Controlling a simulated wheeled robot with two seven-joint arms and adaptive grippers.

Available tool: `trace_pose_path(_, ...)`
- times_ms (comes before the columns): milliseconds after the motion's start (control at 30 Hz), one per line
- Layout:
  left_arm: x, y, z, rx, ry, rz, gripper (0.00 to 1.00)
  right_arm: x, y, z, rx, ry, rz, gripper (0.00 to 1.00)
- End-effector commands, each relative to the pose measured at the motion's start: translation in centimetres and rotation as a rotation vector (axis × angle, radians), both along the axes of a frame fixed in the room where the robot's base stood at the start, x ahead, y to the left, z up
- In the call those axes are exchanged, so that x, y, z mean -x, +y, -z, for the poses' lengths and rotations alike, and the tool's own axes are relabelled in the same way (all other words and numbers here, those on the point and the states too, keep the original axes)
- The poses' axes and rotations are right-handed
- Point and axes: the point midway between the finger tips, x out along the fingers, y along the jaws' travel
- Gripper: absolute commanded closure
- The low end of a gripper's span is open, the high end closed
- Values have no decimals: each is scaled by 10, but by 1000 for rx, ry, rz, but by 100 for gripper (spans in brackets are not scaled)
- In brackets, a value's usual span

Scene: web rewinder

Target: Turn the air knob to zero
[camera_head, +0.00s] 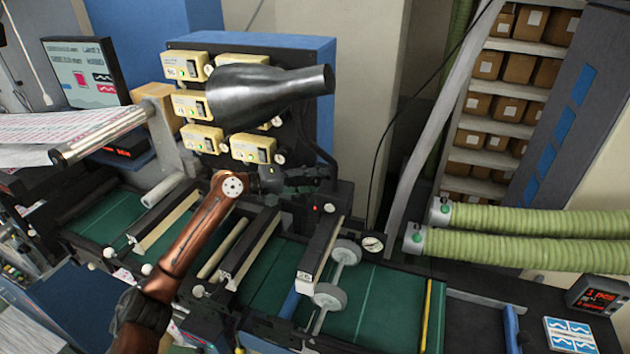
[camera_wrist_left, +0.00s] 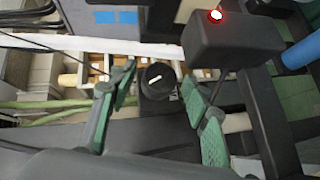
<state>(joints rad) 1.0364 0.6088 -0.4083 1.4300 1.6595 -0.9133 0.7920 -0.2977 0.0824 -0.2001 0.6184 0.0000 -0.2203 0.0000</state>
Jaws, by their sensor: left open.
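In the left wrist view, a round black knob (camera_wrist_left: 157,80) with a white pointer mark sits between the fingers of my left gripper (camera_wrist_left: 160,82). The mark is tilted, not straight along the picture's edges. The green-padded fingers stand apart on either side of the knob, with visible gaps, so the gripper is open. In the head view, my left arm reaches in from the lower left, and its dark gripper (camera_head: 305,179) is at the machine's middle, below the big grey cone. I cannot clearly make out the knob there. My right gripper is not in view.
A dark box with a lit red lamp (camera_wrist_left: 215,16) is close beside the right finger. A pressure gauge (camera_head: 372,243) stands right of the gripper. The grey cone (camera_head: 268,94) and yellow control boxes (camera_head: 190,104) are above. Green hoses (camera_head: 520,220) run at the right.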

Motion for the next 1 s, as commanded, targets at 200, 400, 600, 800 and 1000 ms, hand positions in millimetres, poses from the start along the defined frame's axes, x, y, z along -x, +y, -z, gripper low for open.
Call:
trace_pose_path(200,-2,2,2,-1,1,-3,68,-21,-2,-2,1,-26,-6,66)
trace_pose_path(400,-2,1,2,-1,1,-3,82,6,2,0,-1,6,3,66)
trace_pose_path(600,-2,1,3,-2,3,-2,96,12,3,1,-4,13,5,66)
trace_pose_path(800,-1,1,7,57,24,0,98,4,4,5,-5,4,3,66)
trace_pose_path(1000,-1,0,9,207,72,1,98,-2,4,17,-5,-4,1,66)
